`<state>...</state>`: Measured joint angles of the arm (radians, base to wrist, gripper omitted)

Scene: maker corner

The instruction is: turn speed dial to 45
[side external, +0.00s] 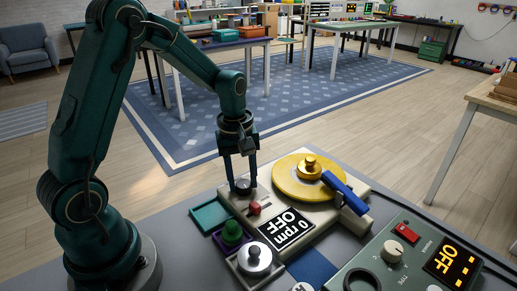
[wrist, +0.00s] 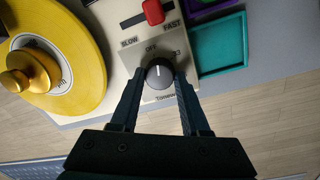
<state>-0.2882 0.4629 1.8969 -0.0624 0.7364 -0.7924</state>
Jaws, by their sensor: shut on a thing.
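The speed dial (wrist: 159,74) is a dark round knob with a light pointer line on a beige turntable base (wrist: 128,88). In the wrist view its pointer is toward the top of the picture, near the OFF mark; a mark ending in 3 lies to the right. The 45 mark cannot be made out. My gripper (wrist: 159,80) is shut on the dial, one finger on each side. In the side view my gripper (side external: 242,183) reaches down onto the dial (side external: 243,187).
A red slider (wrist: 153,12) between SLOW and FAST is close to the dial. A yellow platter (side external: 287,184) with a brass weight (side external: 310,168) and a blue tonearm (side external: 345,191) lie beside it. A teal tray (side external: 209,216) adjoins the base. A green device (side external: 380,262) stands at right.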

